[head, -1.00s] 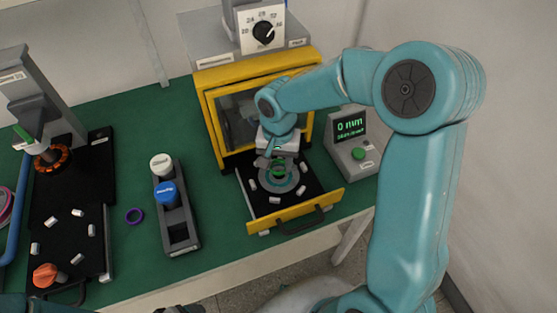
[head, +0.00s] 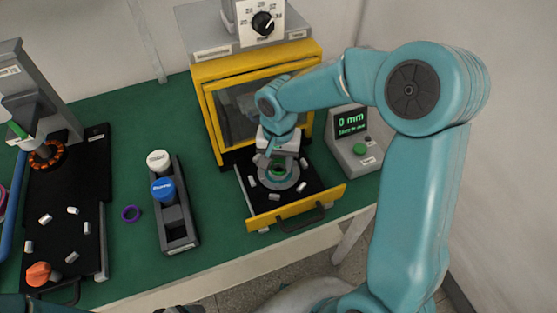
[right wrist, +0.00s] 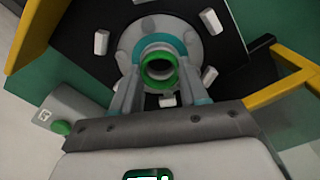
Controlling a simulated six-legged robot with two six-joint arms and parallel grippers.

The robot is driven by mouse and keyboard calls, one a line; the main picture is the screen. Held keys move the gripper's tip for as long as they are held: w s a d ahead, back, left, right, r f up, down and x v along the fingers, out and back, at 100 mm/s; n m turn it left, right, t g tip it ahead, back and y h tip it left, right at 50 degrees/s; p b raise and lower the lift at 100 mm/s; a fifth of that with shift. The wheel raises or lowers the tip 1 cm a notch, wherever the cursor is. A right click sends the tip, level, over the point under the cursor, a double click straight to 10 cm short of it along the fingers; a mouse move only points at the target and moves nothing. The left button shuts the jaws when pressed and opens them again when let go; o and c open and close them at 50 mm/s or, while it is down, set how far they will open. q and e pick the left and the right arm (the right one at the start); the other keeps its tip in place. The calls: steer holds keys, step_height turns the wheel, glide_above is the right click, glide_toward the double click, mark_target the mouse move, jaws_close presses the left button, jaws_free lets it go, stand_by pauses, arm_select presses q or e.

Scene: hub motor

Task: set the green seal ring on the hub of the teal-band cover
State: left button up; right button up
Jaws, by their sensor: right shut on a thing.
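The green seal ring (right wrist: 158,66) sits between the fingertips of my right gripper (right wrist: 155,80). It also shows small in the head view (head: 277,169). My right gripper (head: 277,160) is shut on it, reaching down over the pulled-out drawer. The teal-band cover (right wrist: 187,24) is a grey disc with a teal band around its raised middle, lying in the drawer; in the head view it is the grey disc (head: 286,183). The ring is lined up with the hub, which it largely hides. I cannot tell whether the ring touches the hub.
Several white pegs stand around the cover on the black drawer floor (head: 315,186). The yellow drawer front (head: 325,201) and yellow-framed cabinet (head: 206,112) are close to my right arm. A display box (head: 350,150) stands right.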

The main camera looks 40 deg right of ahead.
steer(key=o, duration=1.2)
steer(key=shift+c, duration=0.2)
steer(key=shift+r, duration=0.15)
step_height(320, 180, up, 16)
steer(key=shift+p, duration=0.45)
